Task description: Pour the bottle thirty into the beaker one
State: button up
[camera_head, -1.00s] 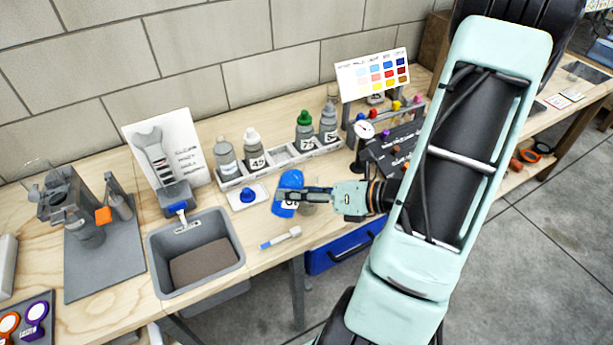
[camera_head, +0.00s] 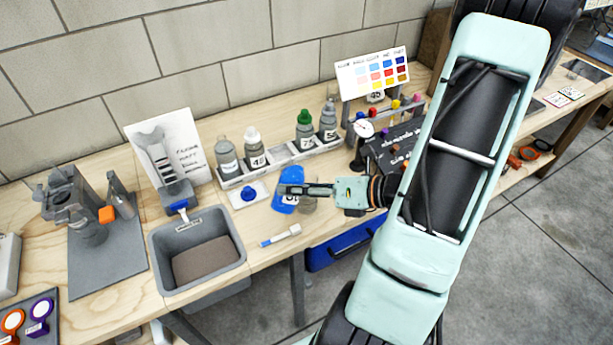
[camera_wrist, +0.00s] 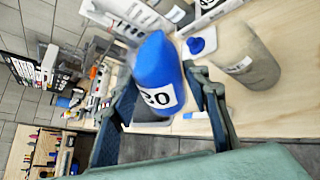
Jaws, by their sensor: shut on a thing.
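The blue bottle (camera_head: 281,206) is in my gripper (camera_head: 292,190), and the fingers hide part of it. In the wrist view the bottle (camera_wrist: 155,62) sits between my two fingers, and its white label reads 30. It looks tilted. A grey cylindrical vessel (camera_head: 309,205) stands on the bench just right of the bottle, partly under my gripper. It also shows in the wrist view (camera_wrist: 248,60), beside the right finger, with a white label too blurred to read. I cannot tell whether it is beaker one. No poured liquid shows.
A rack (camera_head: 285,162) of several labelled bottles stands behind. A blue cap (camera_head: 248,194) lies on a white pad in front of it. A marker (camera_head: 281,236) lies near the front edge.

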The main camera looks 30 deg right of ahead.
jog(key=shift+f+m+y, duration=0.25)
jog(key=shift+m+y, duration=0.15)
jog(key=shift+m, duration=0.1)
dwell(1.7)
jog(key=shift+s+a+f+m+g+y+p, duration=0.15)
jog(key=shift+f+m+y, duration=0.2)
jog(key=shift+m, duration=0.25)
jog(key=shift+w+f+m+g+y+p, duration=0.1)
jog(key=shift+f+m+g+y+p, duration=0.1)
jog(key=shift+m+y, duration=0.3)
dwell(3.5)
jog(key=shift+r+m, duration=0.2)
jog(key=shift+m, duration=0.2)
dwell(0.8)
